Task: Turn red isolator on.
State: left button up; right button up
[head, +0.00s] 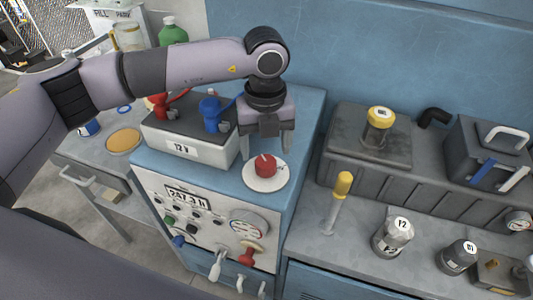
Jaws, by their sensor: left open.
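The red isolator (265,165) is a round red knob on a white disc (266,183), on top of the blue cabinet near its right front corner. A short pale mark shows on the knob. My left gripper (266,148) points down over the knob from behind it. Its two fingers are spread, one to the left and one to the right of the knob. I cannot tell whether the fingers touch it. My right gripper is not in view.
A 12 V battery (185,150) with red and blue clamps stands just left of the isolator. The cabinet front holds a display (187,196), gauge (248,226) and levers. On the right bench stand a yellow-handled tool (341,188) and several canisters.

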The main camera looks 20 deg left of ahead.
aim_at(266, 161)
pick_arm(q)
jog(key=shift+f+p, duration=0.3)
jog(key=shift+f, duration=1.9)
jog(key=c, duration=1)
jog(key=shift+c, duration=0.2)
